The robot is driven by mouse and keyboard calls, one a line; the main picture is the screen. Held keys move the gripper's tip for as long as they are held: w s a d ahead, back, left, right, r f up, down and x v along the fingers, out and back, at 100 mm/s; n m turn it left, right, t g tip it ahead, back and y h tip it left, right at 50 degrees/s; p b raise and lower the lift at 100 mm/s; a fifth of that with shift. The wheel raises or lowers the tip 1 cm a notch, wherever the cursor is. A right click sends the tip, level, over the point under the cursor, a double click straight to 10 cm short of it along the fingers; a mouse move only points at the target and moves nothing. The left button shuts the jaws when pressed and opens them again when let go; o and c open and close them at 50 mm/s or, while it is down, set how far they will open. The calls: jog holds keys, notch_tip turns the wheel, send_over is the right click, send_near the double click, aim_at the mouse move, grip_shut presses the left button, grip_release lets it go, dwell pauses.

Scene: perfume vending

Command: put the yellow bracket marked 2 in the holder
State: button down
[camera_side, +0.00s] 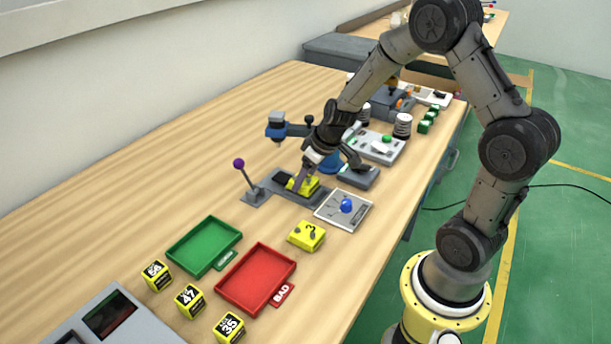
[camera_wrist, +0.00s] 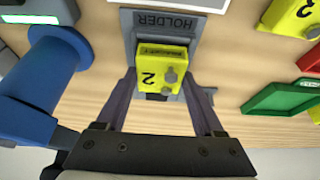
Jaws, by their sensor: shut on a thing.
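The yellow bracket marked 2 (camera_wrist: 160,68) sits at the grey holder (camera_wrist: 163,21), whose HOLDER label shows just beyond it in the wrist view. My gripper (camera_wrist: 160,84) has one finger on each side of the bracket and is shut on it. In the side view my gripper (camera_side: 303,182) reaches down to the same bracket (camera_side: 306,187) at the dark grey holder base (camera_side: 284,190). I cannot tell whether the bracket is fully seated, as my fingers hide part of it.
Another numbered yellow bracket (camera_side: 307,236) lies in front. A plate with a blue knob (camera_side: 346,205) is close on the right, and a purple-knobbed lever (camera_side: 239,163) on the left. Green (camera_side: 204,244) and red (camera_side: 257,278) trays lie nearer the camera.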

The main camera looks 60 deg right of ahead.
jog(key=shift+f, duration=0.4)
dwell(0.3)
grip_release()
jog(key=shift+r, duration=3.5)
